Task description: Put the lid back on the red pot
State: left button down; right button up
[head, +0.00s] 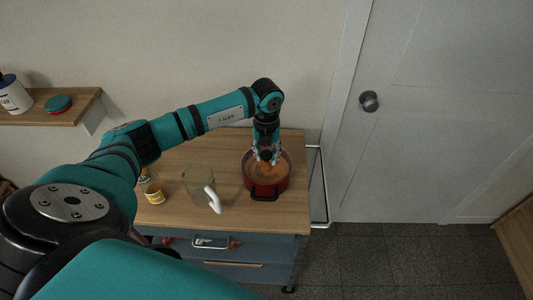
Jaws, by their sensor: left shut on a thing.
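The red pot (268,187) stands on the wooden top of a small cart, near its right side, with a dark handle at its front. My left gripper (266,157) points down over the middle of the pot and is shut on the lid's dark knob. The lid (279,170) looks like clear glass and is level over the pot's mouth. I cannot tell whether it touches the rim. The fingers hide part of the lid and knob. My right gripper is not in view.
A clear glass vessel with a white handle (212,199) stands left of the pot. A small jar (154,193) is further left, partly by my arm. A wall shelf (76,112) is at the left. A metal rail (326,195) runs along the cart's right side.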

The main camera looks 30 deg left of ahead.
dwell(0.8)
pick_arm(q)
jog(key=shift+c, duration=2.2)
grip_release()
jog(key=shift+r, duration=0.1)
jog(key=shift+r+p, duration=2.3)
jog(key=shift+r, duration=1.1)
grip_shut()
